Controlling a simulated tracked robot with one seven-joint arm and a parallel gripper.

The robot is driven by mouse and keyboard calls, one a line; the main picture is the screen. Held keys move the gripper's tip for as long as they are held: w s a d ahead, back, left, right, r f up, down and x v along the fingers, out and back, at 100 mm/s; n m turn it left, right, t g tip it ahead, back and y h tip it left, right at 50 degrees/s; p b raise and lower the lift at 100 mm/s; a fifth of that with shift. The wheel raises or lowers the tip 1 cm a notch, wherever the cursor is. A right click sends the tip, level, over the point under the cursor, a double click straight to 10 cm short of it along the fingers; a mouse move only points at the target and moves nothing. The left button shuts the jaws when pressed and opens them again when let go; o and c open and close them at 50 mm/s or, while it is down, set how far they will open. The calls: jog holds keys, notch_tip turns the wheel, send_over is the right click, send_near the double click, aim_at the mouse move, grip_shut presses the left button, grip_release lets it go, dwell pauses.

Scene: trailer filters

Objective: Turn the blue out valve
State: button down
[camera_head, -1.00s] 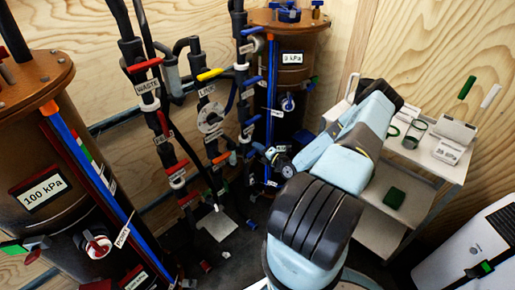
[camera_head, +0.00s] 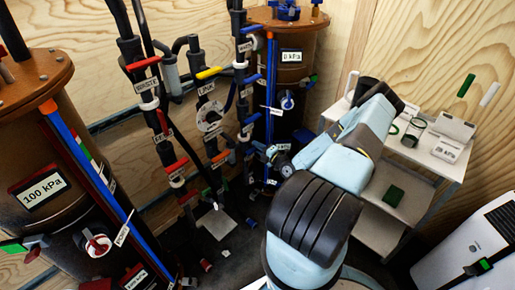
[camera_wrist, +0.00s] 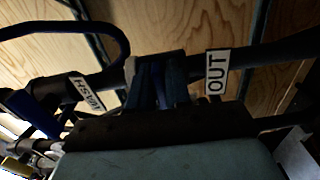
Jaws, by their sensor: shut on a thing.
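In the wrist view the blue out valve (camera_wrist: 172,82) sits on a dark pipe, left of a white tag reading OUT (camera_wrist: 217,72). My gripper (camera_wrist: 157,90) is at the valve, shut on its blue handle. The fingers and handle are dark and overlap, so the handle's exact angle is hard to tell. In the head view my arm reaches toward the pipework and back shelf, and I cannot make out the gripper there.
A WASH tag (camera_wrist: 86,92) and another blue handle (camera_wrist: 30,108) are left of the gripper. In the head view, several valved pipes stand between the 100 kPa tank (camera_head: 30,120) and the 0 kPa tank (camera_head: 305,70). A white shelf cart (camera_head: 437,172) stands at right.

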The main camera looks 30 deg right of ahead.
jog(key=shift+d+f, duration=0.15)
jog(key=shift+d, duration=0.1)
jog(key=c, duration=1.3)
grip_release()
jog(key=shift+o, duration=0.7)
jog(key=shift+a, duration=0.15)
jog(key=v, duration=1.3)
jog(key=shift+s, duration=0.35)
